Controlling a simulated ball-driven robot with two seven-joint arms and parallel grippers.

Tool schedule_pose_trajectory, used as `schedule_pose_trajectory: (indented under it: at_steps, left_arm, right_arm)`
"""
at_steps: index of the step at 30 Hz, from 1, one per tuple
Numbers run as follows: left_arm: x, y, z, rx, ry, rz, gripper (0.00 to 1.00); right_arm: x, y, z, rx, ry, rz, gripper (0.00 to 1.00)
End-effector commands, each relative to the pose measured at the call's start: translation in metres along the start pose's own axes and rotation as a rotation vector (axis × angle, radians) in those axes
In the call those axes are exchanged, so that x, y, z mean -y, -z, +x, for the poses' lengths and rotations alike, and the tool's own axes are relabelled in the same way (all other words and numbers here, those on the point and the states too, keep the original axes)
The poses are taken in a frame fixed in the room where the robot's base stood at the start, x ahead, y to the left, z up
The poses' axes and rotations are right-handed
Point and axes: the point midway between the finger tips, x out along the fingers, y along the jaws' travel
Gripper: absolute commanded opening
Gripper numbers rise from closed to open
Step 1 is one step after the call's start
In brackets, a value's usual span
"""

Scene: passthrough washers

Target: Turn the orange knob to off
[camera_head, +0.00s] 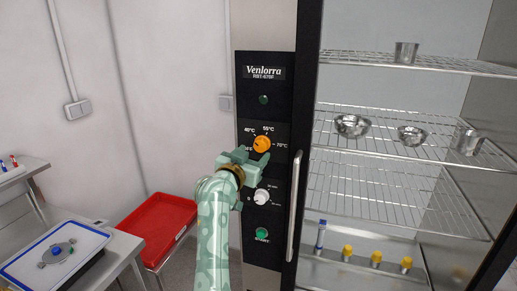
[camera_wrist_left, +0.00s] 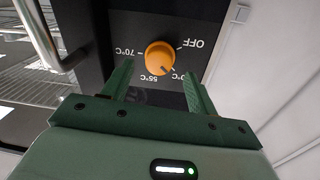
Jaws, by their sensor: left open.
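The orange knob (camera_head: 262,144) sits on the black control panel, with OFF, 40, 55 and 70 °C marks around it. It also shows in the left wrist view (camera_wrist_left: 158,56), where the picture is upside down. Its dark mark there appears to point between 55 °C and 40 °C. My left gripper (camera_head: 255,158) is just below the knob in the head view. In the left wrist view its open fingers (camera_wrist_left: 158,72) lie on either side of the knob's near edge, with gaps visible. The jaws are empty. My right gripper is not in view.
A white knob (camera_head: 262,197) and a green START button (camera_head: 261,234) are lower on the panel. A vertical door handle (camera_head: 295,205) stands close to the right. Wire shelves (camera_head: 365,185) hold metal bowls and cups. A red tray (camera_head: 158,228) is at lower left.

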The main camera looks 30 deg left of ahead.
Motion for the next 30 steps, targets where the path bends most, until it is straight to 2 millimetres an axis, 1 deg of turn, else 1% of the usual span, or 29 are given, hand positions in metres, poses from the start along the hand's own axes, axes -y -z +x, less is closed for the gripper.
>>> schedule_pose_trajectory:
  at_steps: [1, 3, 7, 12, 19, 20, 21, 23, 30]
  left_arm:
    - [0.000, 0.001, 0.011, 0.000, 0.000, -0.002, 0.59]
    - [0.000, 0.001, 0.024, 0.000, 0.000, -0.001, 0.59]
    - [0.001, 0.000, 0.041, 0.000, 0.001, 0.001, 0.59]
    - [0.000, 0.000, 0.049, 0.000, 0.001, 0.001, 0.59]
    - [0.000, 0.000, 0.050, 0.000, 0.001, 0.001, 0.59]
    - [0.000, 0.000, 0.050, 0.000, 0.001, 0.001, 0.50]
    - [0.000, 0.000, 0.050, 0.000, 0.001, 0.001, 0.39]
    - [0.000, 0.000, 0.050, 0.000, 0.000, 0.001, 0.22]
    - [0.000, 0.000, 0.049, 0.000, 0.000, -0.006, 0.21]
  right_arm:
    - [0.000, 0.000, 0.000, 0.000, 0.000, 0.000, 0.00]
    - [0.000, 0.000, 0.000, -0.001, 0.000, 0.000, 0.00]
    - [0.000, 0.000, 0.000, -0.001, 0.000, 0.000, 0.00]
    - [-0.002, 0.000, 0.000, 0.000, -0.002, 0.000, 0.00]
    - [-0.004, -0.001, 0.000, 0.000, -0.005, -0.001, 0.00]
    - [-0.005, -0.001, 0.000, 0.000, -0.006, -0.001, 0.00]
    - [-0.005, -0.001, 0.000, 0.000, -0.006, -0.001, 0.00]
    - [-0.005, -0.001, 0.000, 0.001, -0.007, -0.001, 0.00]
    - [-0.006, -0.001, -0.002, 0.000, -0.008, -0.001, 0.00]
